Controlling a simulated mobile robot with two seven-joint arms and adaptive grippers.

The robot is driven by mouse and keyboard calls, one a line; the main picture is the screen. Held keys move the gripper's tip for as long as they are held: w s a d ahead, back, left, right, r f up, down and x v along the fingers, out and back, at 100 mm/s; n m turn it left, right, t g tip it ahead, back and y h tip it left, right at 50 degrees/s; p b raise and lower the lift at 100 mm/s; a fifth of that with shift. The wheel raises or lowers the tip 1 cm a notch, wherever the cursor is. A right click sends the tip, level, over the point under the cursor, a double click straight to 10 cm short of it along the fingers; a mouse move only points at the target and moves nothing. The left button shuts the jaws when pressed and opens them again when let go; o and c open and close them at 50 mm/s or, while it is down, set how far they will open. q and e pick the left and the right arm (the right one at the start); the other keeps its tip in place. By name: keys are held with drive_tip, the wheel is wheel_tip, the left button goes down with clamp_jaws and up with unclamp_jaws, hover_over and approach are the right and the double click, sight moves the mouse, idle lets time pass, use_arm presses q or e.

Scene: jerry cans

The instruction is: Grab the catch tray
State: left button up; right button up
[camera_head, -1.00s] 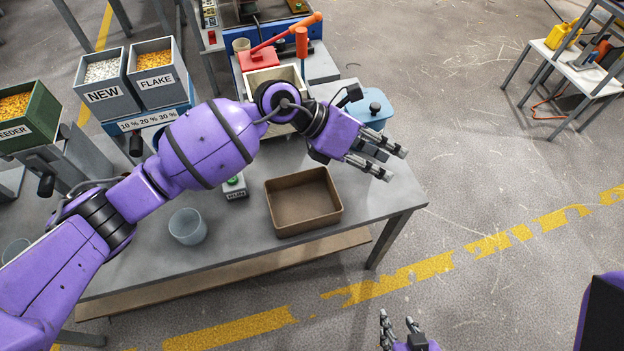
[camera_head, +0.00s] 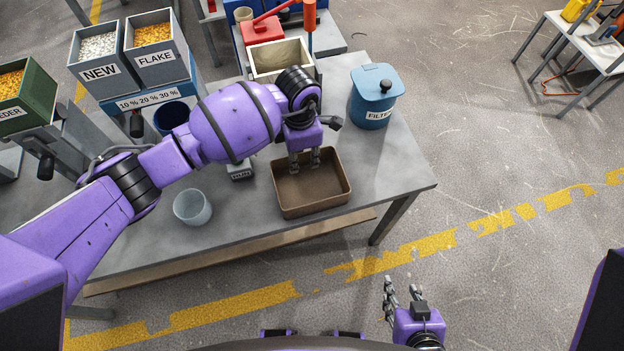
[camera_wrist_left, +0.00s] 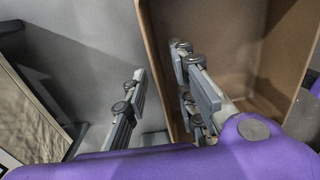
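The catch tray, a brown open rectangular tray (camera_head: 318,208), sits on the grey table near its front edge. My left gripper (camera_head: 304,163) points down at the tray's back wall, open. In the left wrist view, one finger of the gripper (camera_wrist_left: 160,62) is over the table outside the tray and the other is over the inside, with the tray wall (camera_wrist_left: 160,55) between them. I cannot tell whether either finger touches the wall. My right gripper (camera_head: 402,288) is open and empty, low in front of the table.
A clear cup (camera_head: 192,208) stands left of the tray, and a small grey box (camera_head: 240,170) sits just beside it. A blue lidded filter canister (camera_head: 376,98) stands behind right. A cream bin (camera_head: 280,62) is behind my left wrist. The table's right corner is clear.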

use_arm(q)
drive_tip(key=shift+f, duration=0.55)
clamp_jaws()
